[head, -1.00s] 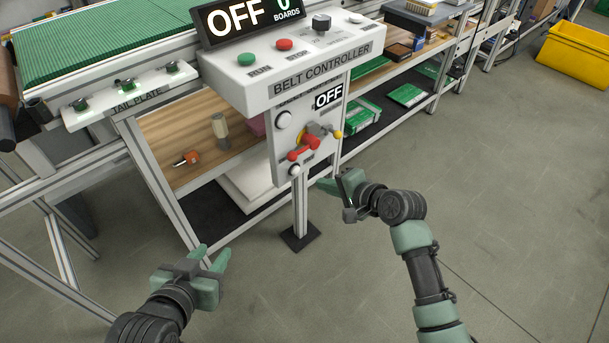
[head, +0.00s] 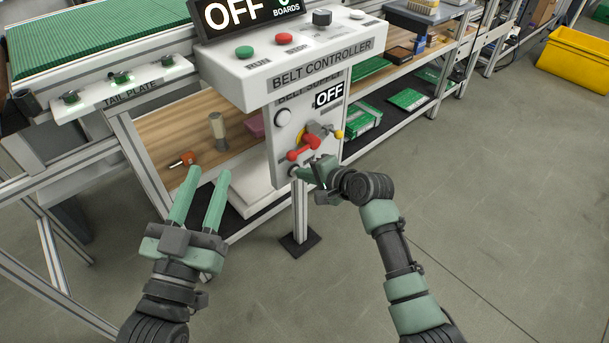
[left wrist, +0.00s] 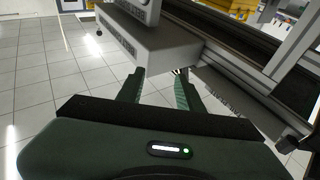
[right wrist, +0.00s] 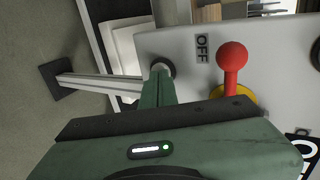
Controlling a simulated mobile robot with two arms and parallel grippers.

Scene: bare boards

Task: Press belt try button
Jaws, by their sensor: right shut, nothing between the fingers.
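The belt controller (head: 310,75) stands on a post, with a lower panel under its box marked "OFF". A small round pale button with a dark ring (right wrist: 166,66) sits low on that panel; its label is not readable. My right gripper (head: 297,172) is shut and empty, its fingertips right at this button and partly covering it. I cannot tell whether they touch or press it. The tips also show in the right wrist view (right wrist: 158,78). A larger white round button (head: 283,118) is higher on the panel. My left gripper (head: 208,172) is open and empty, left of the post.
A red-handled lever (head: 303,149) with a yellow part is just above my right gripper; its red knob shows in the right wrist view (right wrist: 232,56). Green and red buttons (head: 284,38) top the box. The tail plate (head: 125,86) and wooden shelf (head: 160,125) are left.

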